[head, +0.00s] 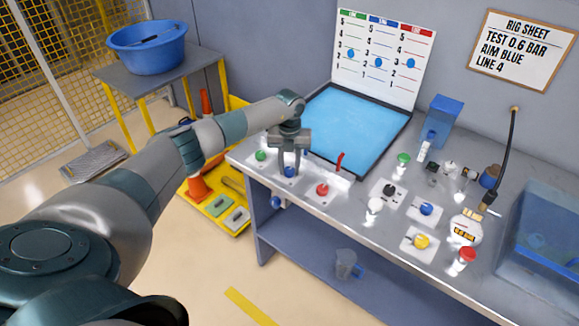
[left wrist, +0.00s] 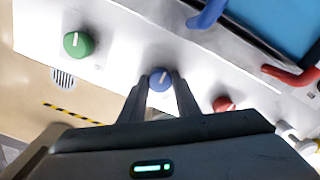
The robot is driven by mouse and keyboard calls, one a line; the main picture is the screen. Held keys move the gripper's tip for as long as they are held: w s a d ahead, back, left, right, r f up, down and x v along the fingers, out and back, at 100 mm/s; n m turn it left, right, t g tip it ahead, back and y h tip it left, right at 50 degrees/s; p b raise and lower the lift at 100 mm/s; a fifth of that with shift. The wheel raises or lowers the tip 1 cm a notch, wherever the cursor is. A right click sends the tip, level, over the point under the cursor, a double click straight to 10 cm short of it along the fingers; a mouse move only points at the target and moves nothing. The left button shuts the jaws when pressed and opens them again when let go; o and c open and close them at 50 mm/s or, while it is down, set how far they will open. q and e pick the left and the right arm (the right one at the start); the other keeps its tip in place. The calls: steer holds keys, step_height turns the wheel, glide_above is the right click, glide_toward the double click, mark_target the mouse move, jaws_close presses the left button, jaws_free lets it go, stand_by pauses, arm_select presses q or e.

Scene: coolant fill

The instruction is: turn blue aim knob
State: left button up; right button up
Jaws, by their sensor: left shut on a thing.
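The blue aim knob (head: 289,172) sits on a white panel at the bench's front left edge, between a green knob (head: 260,155) and a red knob (head: 322,189). My left gripper (head: 289,165) reaches down over the blue knob. In the left wrist view, its two fingers stand on either side of the blue knob (left wrist: 160,79), shut on it. A white pointer line shows on the knob's top. The green knob (left wrist: 77,44) and red knob (left wrist: 224,104) also show there, apart from the fingers. My right gripper is not in view.
A blue-surfaced tray (head: 352,128) lies behind the knobs, with a scale board (head: 383,57) behind it. A red lever (head: 340,161) stands close to the right of my gripper. More knobs and fittings crowd the bench's right, near a blue bin (head: 545,240).

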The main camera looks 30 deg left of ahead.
arm_select(q)
steer(key=m+b, duration=0.2)
steer(key=b, duration=0.1)
steer(key=shift+f, duration=0.2)
steer(key=m+b, duration=0.2)
steer(key=shift+m+b, duration=1.5)
steer(key=shift+r+m+b, duration=0.15)
steer(key=shift+m+b, duration=0.45)
steer(key=shift+m, duration=0.3)
steer(key=shift+r, duration=0.1)
steer(key=o, duration=1)
steer(key=shift+o, duration=0.2)
